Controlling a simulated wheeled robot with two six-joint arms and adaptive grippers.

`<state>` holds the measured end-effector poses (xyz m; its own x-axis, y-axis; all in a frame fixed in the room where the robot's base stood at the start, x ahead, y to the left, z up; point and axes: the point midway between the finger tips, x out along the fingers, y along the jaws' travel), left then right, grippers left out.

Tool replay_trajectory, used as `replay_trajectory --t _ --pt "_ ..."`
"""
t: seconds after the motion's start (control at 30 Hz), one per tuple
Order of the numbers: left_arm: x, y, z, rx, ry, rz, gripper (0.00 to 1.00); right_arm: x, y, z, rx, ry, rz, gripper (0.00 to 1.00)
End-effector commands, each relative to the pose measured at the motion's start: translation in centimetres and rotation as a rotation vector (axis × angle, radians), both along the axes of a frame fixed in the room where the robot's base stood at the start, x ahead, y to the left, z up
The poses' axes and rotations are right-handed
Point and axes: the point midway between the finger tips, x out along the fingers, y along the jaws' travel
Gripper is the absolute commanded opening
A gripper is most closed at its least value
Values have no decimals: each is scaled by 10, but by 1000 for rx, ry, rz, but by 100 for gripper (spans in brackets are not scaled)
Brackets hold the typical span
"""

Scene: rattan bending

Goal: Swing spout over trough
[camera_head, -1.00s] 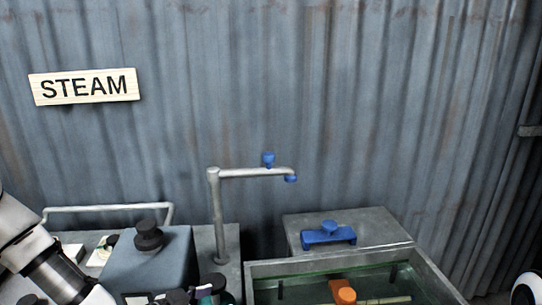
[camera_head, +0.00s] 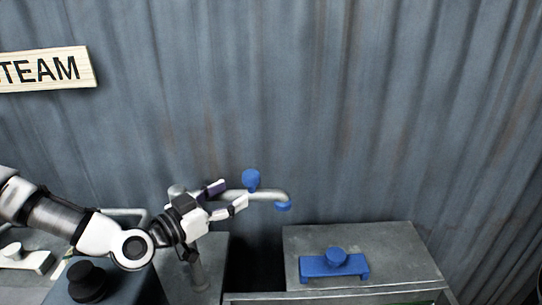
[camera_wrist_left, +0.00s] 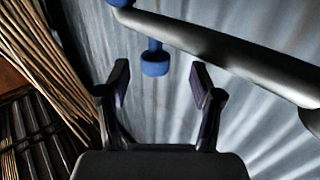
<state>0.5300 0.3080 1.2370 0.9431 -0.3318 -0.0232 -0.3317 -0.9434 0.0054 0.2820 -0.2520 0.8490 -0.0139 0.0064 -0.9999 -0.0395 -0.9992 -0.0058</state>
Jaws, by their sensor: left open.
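The spout is a grey horizontal pipe (camera_head: 272,194) on an upright post (camera_head: 199,275). It has a blue knob (camera_head: 251,179) on top and a blue tip (camera_head: 283,206) at its right end. My left gripper (camera_head: 230,194) is open just left of the knob, its fingers pointing right towards it and overlapping the pipe in the head view. In the left wrist view the blue knob (camera_wrist_left: 155,60) shows beyond and between the open fingertips (camera_wrist_left: 160,78), with no visible contact. The pipe (camera_wrist_left: 230,55) crosses above. Only the trough's far rim (camera_head: 330,297) shows at the bottom. My right gripper is out of view.
A grey box (camera_head: 400,248) behind the trough carries a blue bracket with a knob (camera_head: 334,263). A dark block with a black knob (camera_head: 88,281) stands at lower left. A corrugated wall (camera_head: 400,120) closes the back. Thin rods (camera_wrist_left: 50,60) show in the wrist view.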

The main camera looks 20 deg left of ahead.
Motion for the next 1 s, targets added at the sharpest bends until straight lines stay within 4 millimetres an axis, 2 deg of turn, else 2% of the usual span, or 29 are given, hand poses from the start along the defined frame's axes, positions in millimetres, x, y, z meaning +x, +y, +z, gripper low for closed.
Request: replay_trajectory --t 0.27,0.4,0.7,1.0 --pt "13 -2 1 6 -5 6 66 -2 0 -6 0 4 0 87" --pt "28 -10 1 7 -7 -1 66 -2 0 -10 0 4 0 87" --pt "67 -22 3 3 -5 3 66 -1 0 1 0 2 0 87" --pt "74 -25 2 -4 -7 3 66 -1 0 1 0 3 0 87"
